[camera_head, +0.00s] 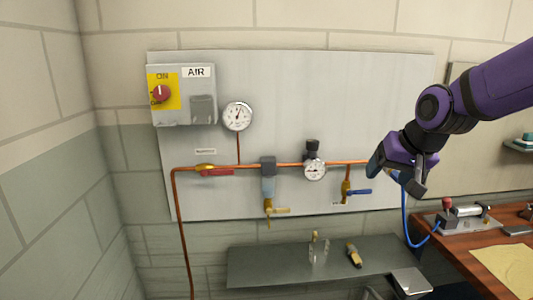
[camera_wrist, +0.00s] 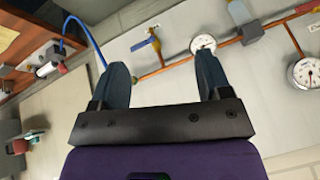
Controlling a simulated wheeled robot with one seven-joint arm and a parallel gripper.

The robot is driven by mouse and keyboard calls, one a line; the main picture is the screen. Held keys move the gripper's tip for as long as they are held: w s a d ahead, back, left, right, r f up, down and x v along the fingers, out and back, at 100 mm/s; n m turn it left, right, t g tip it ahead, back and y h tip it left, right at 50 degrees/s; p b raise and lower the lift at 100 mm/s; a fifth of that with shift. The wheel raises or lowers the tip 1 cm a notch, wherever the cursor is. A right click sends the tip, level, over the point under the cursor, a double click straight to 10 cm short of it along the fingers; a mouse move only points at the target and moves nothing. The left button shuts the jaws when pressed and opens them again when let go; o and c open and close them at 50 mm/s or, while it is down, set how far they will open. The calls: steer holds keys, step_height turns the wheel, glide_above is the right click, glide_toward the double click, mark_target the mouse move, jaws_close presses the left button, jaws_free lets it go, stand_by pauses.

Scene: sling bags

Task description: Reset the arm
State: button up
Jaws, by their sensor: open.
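My purple arm reaches in from the right in the head view. My gripper (camera_head: 398,180) is in front of the right part of the grey wall panel (camera_head: 290,85), near the blue-handled valve (camera_head: 358,191). In the wrist view my gripper (camera_wrist: 164,78) shows two dark fingers spread apart with nothing between them. Beyond the fingers the wrist view shows the panel, the copper pipe (camera_wrist: 178,60) and the blue valve (camera_wrist: 146,41). I cannot tell the exact distance from my fingers to the panel.
A grey shelf (camera_head: 255,268) is below. A wooden bench (camera_head: 460,250) with a blue hose (camera_head: 406,220) stands at right.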

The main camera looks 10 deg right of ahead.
steer(key=s+r+n, duration=0.1)
steer(key=s+r, duration=0.1)
steer(key=s, duration=0.7)
steer(key=s+a+r+n+h, duration=0.1)
steer(key=s+r, duration=0.1)
steer(key=s, duration=0.8)
steer(key=shift+r+n+g, duration=0.3)
steer(key=shift+g, duration=0.1)
stand_by(0.8)
